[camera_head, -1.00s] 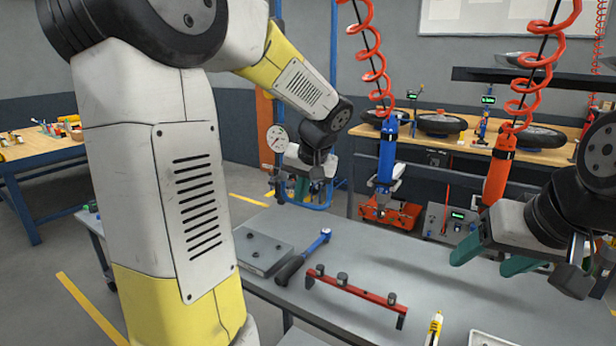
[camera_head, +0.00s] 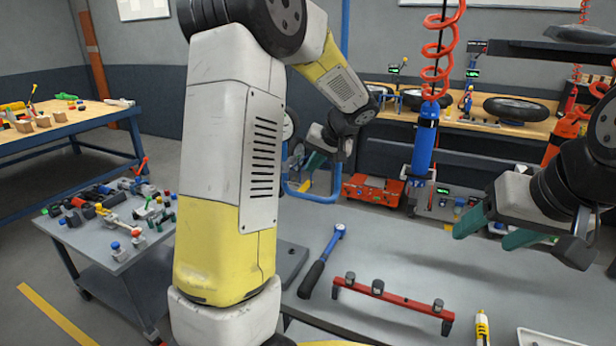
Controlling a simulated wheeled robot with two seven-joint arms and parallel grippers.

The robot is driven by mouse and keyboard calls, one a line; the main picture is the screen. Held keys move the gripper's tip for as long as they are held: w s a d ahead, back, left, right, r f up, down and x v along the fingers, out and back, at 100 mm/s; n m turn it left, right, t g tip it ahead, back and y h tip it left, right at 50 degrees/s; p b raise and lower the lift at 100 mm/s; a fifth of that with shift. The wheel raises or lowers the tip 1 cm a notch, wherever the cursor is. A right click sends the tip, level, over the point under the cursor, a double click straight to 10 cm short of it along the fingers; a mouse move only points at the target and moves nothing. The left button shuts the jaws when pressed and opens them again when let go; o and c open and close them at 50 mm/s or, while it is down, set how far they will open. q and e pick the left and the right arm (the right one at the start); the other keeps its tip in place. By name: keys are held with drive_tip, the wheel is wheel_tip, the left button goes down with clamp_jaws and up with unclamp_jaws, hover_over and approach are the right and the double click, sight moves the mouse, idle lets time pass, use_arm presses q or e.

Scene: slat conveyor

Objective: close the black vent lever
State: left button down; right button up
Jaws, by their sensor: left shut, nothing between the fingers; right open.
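I cannot make out a black vent lever for certain in the head view. The small cart (camera_head: 130,235) at the left carries several small valve-like parts, some black, too small to tell apart. A blue tube frame (camera_head: 312,194) stands behind my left arm, with a gauge (camera_head: 288,126) mostly hidden by that arm. My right gripper (camera_head: 492,232) is open and empty above the right part of the grey bench.
The grey bench (camera_head: 400,252) holds a black and blue wrench (camera_head: 313,278), a red bar with knobs (camera_head: 390,298) and a yellow tool (camera_head: 482,328). A blue tool (camera_head: 424,140) hangs on a red coil. A blue-legged table (camera_head: 60,122) stands far left.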

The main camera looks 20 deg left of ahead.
use_arm(q)
drive_tip(key=w+a+f, duration=0.3)
drive_tip(key=a+f, duration=0.5)
drive_tip(key=a, duration=0.1)
